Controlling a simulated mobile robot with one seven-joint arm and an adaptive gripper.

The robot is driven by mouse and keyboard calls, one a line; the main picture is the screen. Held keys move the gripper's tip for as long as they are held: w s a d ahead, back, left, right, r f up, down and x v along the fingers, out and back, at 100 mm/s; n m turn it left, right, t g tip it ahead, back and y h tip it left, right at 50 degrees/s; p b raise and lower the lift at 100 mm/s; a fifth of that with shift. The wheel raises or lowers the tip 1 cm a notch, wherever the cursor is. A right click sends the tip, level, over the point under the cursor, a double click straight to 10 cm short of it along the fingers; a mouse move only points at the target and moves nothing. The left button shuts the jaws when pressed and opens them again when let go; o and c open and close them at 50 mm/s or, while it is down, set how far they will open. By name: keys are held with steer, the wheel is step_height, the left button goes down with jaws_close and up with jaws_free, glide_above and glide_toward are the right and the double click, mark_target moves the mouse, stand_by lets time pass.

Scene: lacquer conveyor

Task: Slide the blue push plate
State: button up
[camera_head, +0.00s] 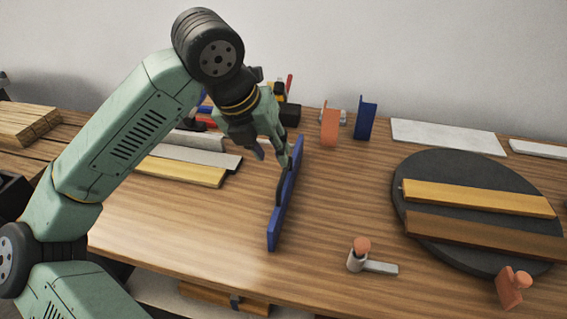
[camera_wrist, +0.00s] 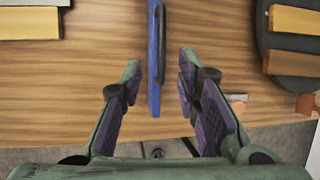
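The blue push plate (camera_head: 273,230) is a long, narrow blue board standing on edge on the wooden table, with a dark handle (camera_head: 281,187) on its side. In the wrist view the plate (camera_wrist: 153,60) shows edge-on, with the dark handle (camera_wrist: 162,45) along its right side. My gripper (camera_head: 272,156) is by the plate's far half in the head view, and it partly covers the plate there. In the wrist view my gripper (camera_wrist: 160,68) is open, with a finger on each side of the plate in the picture and a gap to both. Contact is not visible.
A dark round disc (camera_head: 415,180) with yellow and brown bars lies at the right. A grey clamp with an orange knob (camera_head: 362,245) stands right of the plate's near end. Orange (camera_head: 330,127) and blue (camera_head: 365,120) upright pieces stand behind. Yellow and grey boards (camera_head: 185,171) lie left.

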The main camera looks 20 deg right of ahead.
mark_target(284, 172)
steer(key=p+x, duration=0.1)
steer(key=x, duration=0.6)
steer(key=shift+d+f, duration=0.1)
steer(key=shift+d, duration=0.05)
steer(key=shift+c, duration=0.4)
jaws_close()
